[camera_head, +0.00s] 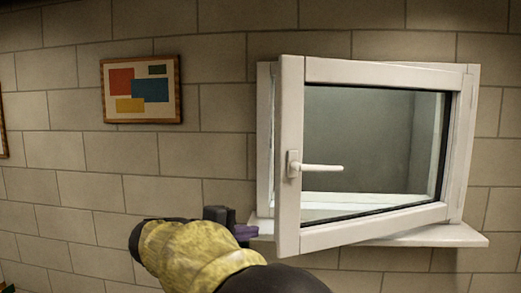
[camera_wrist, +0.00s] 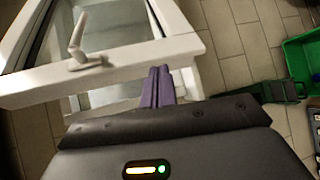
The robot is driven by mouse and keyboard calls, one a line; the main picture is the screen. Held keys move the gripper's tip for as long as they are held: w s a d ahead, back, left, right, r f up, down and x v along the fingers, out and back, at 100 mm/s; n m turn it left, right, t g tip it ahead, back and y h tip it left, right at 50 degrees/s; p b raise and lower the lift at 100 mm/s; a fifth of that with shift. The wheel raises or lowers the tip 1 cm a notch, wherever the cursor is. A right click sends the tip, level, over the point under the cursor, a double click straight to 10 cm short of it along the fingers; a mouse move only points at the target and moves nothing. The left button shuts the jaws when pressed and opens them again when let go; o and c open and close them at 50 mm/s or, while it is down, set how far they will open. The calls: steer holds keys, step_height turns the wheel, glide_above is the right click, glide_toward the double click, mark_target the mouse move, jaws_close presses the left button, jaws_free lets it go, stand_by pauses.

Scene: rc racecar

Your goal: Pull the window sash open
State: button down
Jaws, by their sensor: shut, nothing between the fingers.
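The white window sash (camera_head: 291,215) stands swung partly out of its frame (camera_head: 265,140), hinged at the right, with its left edge toward me. Its white handle (camera_head: 320,168) points sideways to the right in the head view. In the wrist view the sash (camera_wrist: 130,68) and handle (camera_wrist: 77,38) lie at the upper left. My gripper (camera_head: 246,233) is just left of the sash's lower left corner in the head view. Its purple fingers (camera_wrist: 158,88) are together and empty, close to the sash's free edge. I cannot tell whether they touch it.
A white sill (camera_head: 440,236) juts from the brick wall below the window. A framed picture (camera_head: 142,90) hangs to the left. In the wrist view a green bin (camera_wrist: 303,62) stands on the right, with tiled floor (camera_wrist: 235,35) around it.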

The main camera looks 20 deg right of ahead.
step_height(320, 180, down, 12)
steer(key=s+d+n+g+y, duration=0.1)
steer(key=s+y, duration=0.2)
steer(key=y, duration=0.1)
steer(key=s+a+f+m+y, duration=0.2)
steer(key=s+a+f+y, duration=0.2)
steer(key=f, duration=0.5)
steer(key=s+a+f+m+y, duration=0.3)
steer(key=s+f+y, duration=0.3)
steer(key=s+f, duration=0.2)
steer(key=shift+s+a+f+m+g+y, duration=0.15)
steer(key=shift+a+f+m+g+y, duration=0.2)
steer(key=shift+f, duration=0.6)
